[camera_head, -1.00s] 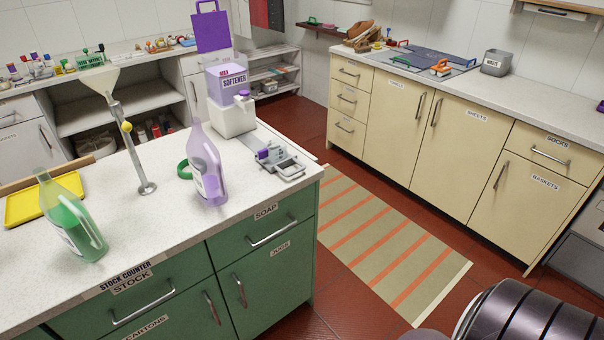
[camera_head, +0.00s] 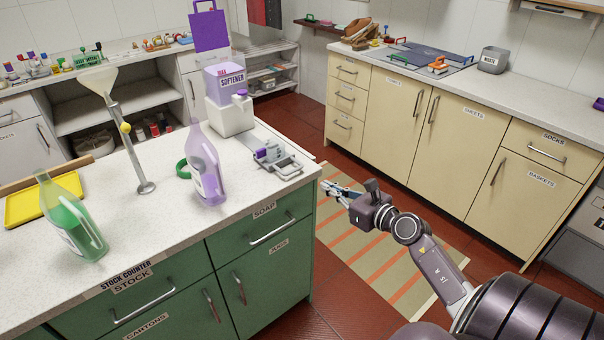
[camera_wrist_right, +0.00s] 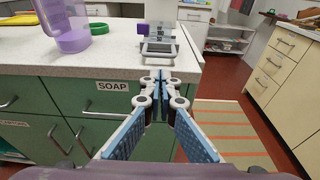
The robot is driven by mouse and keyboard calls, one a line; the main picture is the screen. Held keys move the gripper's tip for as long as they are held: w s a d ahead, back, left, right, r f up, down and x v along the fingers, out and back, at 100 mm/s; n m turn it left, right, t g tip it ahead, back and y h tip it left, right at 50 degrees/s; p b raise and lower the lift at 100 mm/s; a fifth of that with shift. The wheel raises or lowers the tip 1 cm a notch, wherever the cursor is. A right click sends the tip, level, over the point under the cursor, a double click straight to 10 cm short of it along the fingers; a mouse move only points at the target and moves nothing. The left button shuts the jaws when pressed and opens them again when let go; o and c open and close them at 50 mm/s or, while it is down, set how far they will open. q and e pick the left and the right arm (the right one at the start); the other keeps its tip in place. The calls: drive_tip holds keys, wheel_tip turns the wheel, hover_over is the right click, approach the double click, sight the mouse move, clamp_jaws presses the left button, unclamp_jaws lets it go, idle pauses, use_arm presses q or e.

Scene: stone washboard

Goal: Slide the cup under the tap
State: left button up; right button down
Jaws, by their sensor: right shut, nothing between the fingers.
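The softener dispenser (camera_head: 232,115) stands on the counter, with a purple tap (camera_head: 242,94) at its front. A grey metal slide with a handle (camera_head: 284,164) sits on a track leading from the dispenser toward the counter's right end. A small purple piece (camera_head: 263,156), possibly the cup, sits at the slide's left side; it also shows in the right wrist view (camera_wrist_right: 141,28). My right gripper (camera_head: 326,186) is shut and empty, off the counter's right end, apart from the slide. In the right wrist view its fingertips (camera_wrist_right: 160,78) appear below the slide's handle (camera_wrist_right: 158,49). My left gripper is not in view.
A purple jug (camera_head: 207,175) and a green jug (camera_head: 72,220) stand on the stock counter (camera_head: 150,225). The floor by the striped rug (camera_head: 385,255) is open.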

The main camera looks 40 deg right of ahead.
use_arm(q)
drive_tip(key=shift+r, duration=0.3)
use_arm(e)
drive_tip(key=w, duration=0.4)
drive_tip(key=w+f, duration=0.1)
drive_tip(key=w, duration=0.3)
drive_tip(key=w+f, duration=0.1)
drive_tip(key=w, duration=0.2)
drive_tip(key=shift+w+a+f, duration=0.2)
drive_tip(key=shift+w+f, duration=0.05)
drive_tip(key=shift+w, duration=0.15)
